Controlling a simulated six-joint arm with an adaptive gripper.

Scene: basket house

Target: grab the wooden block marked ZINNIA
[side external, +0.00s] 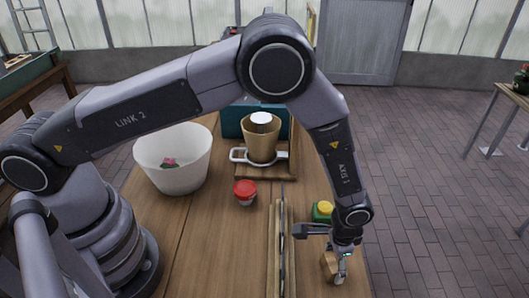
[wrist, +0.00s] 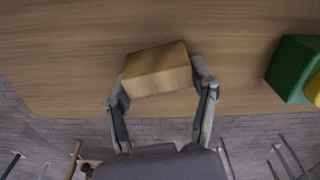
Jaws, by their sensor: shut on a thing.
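A plain wooden block (wrist: 157,72) sits between the two fingertips of my gripper (wrist: 160,90) in the wrist view. The fingers touch its two ends, and my gripper is shut on it. In the side view the block (side external: 327,264) shows at my gripper (side external: 336,270), near the table's front right edge. No lettering shows on the faces I see, so I cannot read ZINNIA. I cannot tell whether the block touches the table or is slightly above it.
A green box with a yellow top (side external: 322,211) stands just behind my gripper. A long dark rod on a wooden rack (side external: 282,240) lies to the left. A red-lidded jar (side external: 245,192), white tub (side external: 172,160) and tan pot (side external: 261,140) stand farther back.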

